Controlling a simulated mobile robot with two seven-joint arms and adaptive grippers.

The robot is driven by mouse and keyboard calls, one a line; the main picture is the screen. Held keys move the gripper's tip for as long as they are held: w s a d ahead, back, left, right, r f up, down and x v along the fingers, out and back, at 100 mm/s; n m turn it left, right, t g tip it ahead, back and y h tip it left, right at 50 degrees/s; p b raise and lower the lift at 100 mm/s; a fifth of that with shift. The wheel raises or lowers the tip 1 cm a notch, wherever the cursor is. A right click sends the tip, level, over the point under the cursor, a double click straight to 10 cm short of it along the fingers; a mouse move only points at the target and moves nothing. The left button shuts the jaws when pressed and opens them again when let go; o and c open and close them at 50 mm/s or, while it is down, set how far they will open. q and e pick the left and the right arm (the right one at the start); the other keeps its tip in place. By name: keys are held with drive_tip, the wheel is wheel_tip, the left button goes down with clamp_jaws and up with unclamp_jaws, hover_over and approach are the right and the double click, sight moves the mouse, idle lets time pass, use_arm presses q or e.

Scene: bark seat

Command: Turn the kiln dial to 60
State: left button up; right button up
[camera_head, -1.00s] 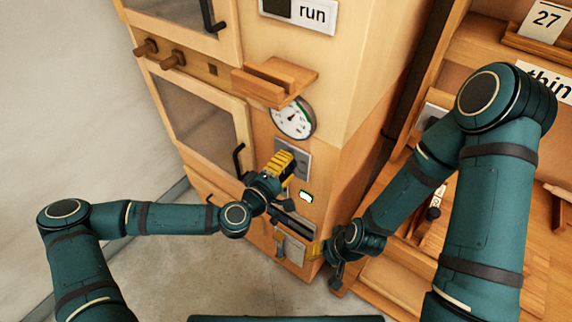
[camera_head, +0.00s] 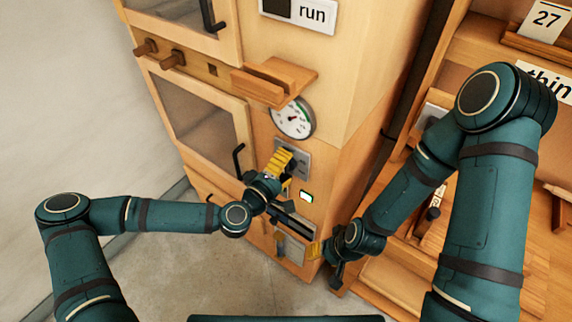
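The wooden kiln cabinet (camera_head: 345,60) stands in the middle, with a round white gauge (camera_head: 293,119) on its front. Below the gauge is a grey plate (camera_head: 298,152); the dial itself I cannot make out, as my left gripper covers the lower part of this plate. My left gripper (camera_head: 281,161) has its yellow fingers at the plate; whether they are open or closed on something is not clear. My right gripper (camera_head: 314,250) is low by the kiln's right edge, its yellow fingertips small and partly hidden.
A wooden bracket (camera_head: 275,82) juts out above the gauge. Black door handles (camera_head: 239,161) stick out at left. A wooden shelf unit (camera_head: 480,45) with labels stands at right.

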use_arm(q)
drive_tip(key=v, duration=0.7)
drive_tip(key=shift+s, duration=0.2)
drive_tip(key=shift+a, duration=0.1)
idle(0.3)
drive_tip(key=s+d+f+m+g+y, duration=0.1)
drive_tip(key=s+d+f+m+g, duration=0.1)
drive_tip(key=s+f+m+g, duration=0.25)
drive_tip(key=s+d+f+m+g, duration=0.2)
drive_tip(key=s+f+g, duration=0.25)
drive_tip(key=f, duration=0.25)
drive_tip(key=s+a+f+m+g+y, duration=0.2)
drive_tip(key=s+a+f+g+y, duration=0.1)
drive_tip(key=a, duration=0.6)
drive_tip(key=f+g+y, duration=0.1)
drive_tip(key=y, duration=0.1)
drive_tip(key=shift+a+y, duration=0.35)
drive_tip(key=shift+y, duration=0.05)
drive_tip(key=shift+f+m, duration=0.1)
drive_tip(key=shift+m, duration=0.15)
